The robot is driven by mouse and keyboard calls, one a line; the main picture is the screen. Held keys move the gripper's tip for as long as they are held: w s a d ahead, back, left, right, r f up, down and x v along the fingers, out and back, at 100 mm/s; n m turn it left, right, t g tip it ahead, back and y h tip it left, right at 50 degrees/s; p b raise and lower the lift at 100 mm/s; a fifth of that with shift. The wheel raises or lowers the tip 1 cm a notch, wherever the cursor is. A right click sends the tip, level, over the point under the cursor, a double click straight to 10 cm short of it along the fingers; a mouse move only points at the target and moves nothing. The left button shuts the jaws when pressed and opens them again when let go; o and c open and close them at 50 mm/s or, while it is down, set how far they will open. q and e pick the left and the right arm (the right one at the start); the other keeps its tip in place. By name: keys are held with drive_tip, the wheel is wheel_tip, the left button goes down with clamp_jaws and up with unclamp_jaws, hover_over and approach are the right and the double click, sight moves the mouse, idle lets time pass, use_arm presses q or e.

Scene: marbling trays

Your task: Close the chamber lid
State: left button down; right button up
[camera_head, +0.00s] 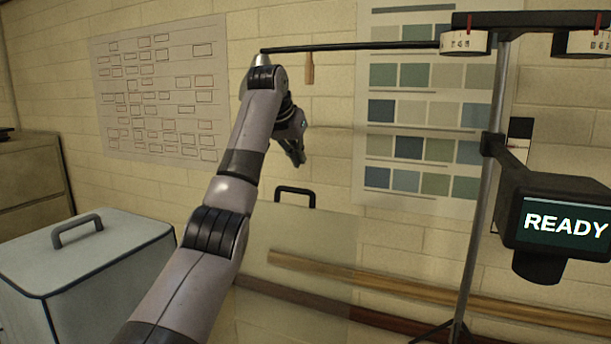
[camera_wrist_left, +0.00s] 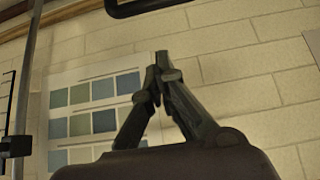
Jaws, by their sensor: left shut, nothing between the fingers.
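A pale, see-through upright panel (camera_head: 310,235) with a black handle (camera_head: 295,191) on its top edge stands behind my left arm; it looks like the raised chamber lid. Its lower part and the chamber below are cut off or hidden by my arm. My left gripper (camera_head: 299,158) is above the handle, apart from it, pointing down. In the left wrist view its fingertips (camera_wrist_left: 161,60) meet with nothing between them, and a black bar (camera_wrist_left: 150,4), perhaps the handle, shows at the top edge. My right gripper is not in view.
A grey-white box (camera_head: 85,265) with a top handle stands at left. A metal stand (camera_head: 482,190) at right carries a screen (camera_head: 562,222) reading READY and an overhead bar (camera_head: 350,47). Wooden rails (camera_head: 400,288) run along the brick wall. A colour chart (camera_head: 420,110) hangs behind.

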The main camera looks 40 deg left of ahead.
use_arm(q)
drive_tip(key=p+x, duration=0.4)
drive_tip(key=x, duration=0.5)
drive_tip(key=s, duration=0.2)
drive_tip(key=s+d, duration=0.1)
drive_tip(key=s, duration=0.1)
drive_tip(key=shift+s+d+r, duration=0.1)
drive_tip(key=shift+r, duration=0.15)
drive_tip(key=shift+d, duration=0.1)
